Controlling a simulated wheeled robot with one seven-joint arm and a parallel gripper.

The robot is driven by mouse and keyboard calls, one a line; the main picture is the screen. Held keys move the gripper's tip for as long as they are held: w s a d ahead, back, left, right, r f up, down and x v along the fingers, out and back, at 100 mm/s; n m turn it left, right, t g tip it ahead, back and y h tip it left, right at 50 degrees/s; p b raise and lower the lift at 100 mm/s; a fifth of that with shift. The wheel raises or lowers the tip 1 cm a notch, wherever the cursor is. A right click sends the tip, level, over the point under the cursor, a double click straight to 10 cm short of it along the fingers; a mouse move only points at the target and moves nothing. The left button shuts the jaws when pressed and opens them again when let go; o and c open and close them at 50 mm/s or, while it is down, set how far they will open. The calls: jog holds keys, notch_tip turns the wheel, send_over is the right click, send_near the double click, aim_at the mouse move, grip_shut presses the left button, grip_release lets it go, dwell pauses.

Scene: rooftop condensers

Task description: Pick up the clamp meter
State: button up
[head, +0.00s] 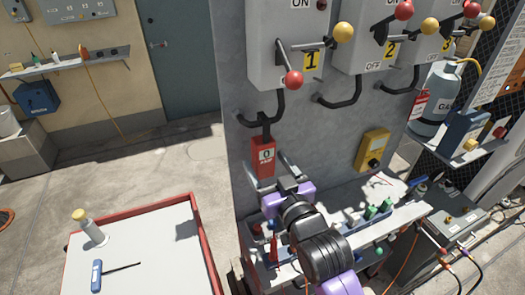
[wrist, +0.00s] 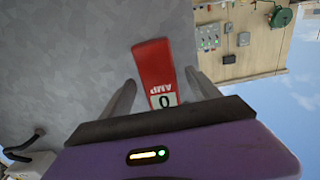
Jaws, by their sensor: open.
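The clamp meter (head: 263,157) is a red device with a small display reading 0 and the word AMP. It hangs upright against the grey panel, below a black hooked pipe. In the wrist view the red clamp meter (wrist: 154,68) appears upside down, with its display end nearest my gripper. My gripper (head: 270,172) is open at the lower end of the meter. In the wrist view the fingers of my gripper (wrist: 162,88) show one on each side of it, with gaps visible. I cannot tell how deep between the fingers it sits.
Levers with red and yellow knobs (head: 293,82) stick out above. A yellow device (head: 372,150) is on the panel to the right. A shelf (head: 408,212) with small tools lies below the arm. A red-rimmed cart (head: 207,245) stands at left; open floor lies behind it.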

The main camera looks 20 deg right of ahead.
aim_at(266, 152)
jog(key=shift+w, duration=1.15)
grip_shut()
jog(key=shift+r, duration=0.1)
jog(key=shift+r, duration=0.75)
jog(key=shift+s+r+b, duration=0.2)
jog(key=shift+r+b, duration=0.35)
jog(key=shift+r, duration=0.4)
jog(key=s, duration=1.7)
jog(key=shift+s, duration=0.35)
